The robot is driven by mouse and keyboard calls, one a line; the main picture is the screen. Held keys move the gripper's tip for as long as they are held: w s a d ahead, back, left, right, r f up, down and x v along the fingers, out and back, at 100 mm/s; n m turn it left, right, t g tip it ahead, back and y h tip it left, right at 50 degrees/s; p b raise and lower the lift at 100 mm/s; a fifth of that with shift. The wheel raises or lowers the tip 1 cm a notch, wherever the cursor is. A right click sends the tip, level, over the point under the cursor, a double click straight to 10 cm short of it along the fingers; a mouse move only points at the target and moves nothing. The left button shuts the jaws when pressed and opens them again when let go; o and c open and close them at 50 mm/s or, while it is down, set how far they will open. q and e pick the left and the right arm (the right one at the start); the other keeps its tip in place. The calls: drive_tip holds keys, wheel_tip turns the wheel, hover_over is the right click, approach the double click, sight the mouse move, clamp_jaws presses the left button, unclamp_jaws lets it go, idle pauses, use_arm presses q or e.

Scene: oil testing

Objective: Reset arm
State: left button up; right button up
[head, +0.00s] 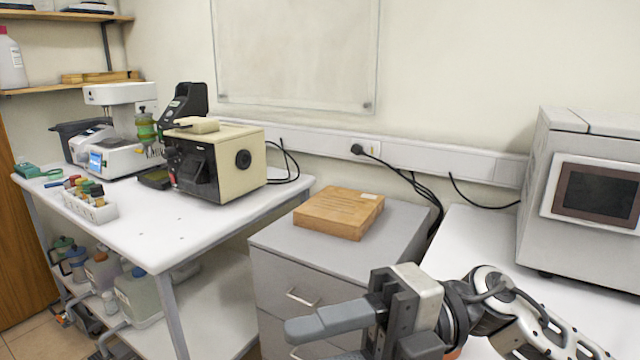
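My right arm comes in from the lower right, and its gripper (318,338) is over the front of the grey drawer cabinet (280,245). One grey finger points left, and part of a second finger shows below it at the bottom edge, with a gap between them. The gripper looks open, and nothing shows between the fingers. My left arm and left gripper are not in view.
A wooden block (340,212) lies on the cabinet. The left white table (160,230) holds a beige tester (225,165), a white instrument (125,150) and a rack of small bottles (90,205). A large grey machine (535,190) stands on the right table (475,235).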

drive_tip(key=w+d+f+m+t+y, duration=0.15)
drive_tip(key=w+m+t, duration=0.25)
drive_tip(key=m+t, duration=0.5)
drive_tip(key=w+d+f+m+t+y, duration=0.1)
drive_tip(key=w+f+m+t+y, duration=0.2)
drive_tip(key=m+t, duration=0.5)
drive_tip(key=w+d+f+m+t+h, duration=0.45)
drive_tip(key=f+m+t+h, duration=0.45)
drive_tip(key=m, duration=0.3)
drive_tip(key=s+d+f+m+g+h, duration=0.2)
drive_tip(key=s+f+g+h, duration=0.1)
drive_tip(key=f, duration=0.5)
drive_tip(key=s+d+f+m+g+h, duration=0.3)
drive_tip(key=s+f, duration=0.3)
drive_tip(key=f, duration=0.2)
drive_tip(key=s+d+f+m+g+h, duration=0.2)
drive_tip(key=s+d+f+m+h, duration=0.1)
drive_tip(key=f, duration=0.6)
drive_tip(key=shift+s+g+h, duration=0.4)
drive_tip(key=shift+s+h, duration=0.15)
drive_tip(key=shift+s, duration=0.45)
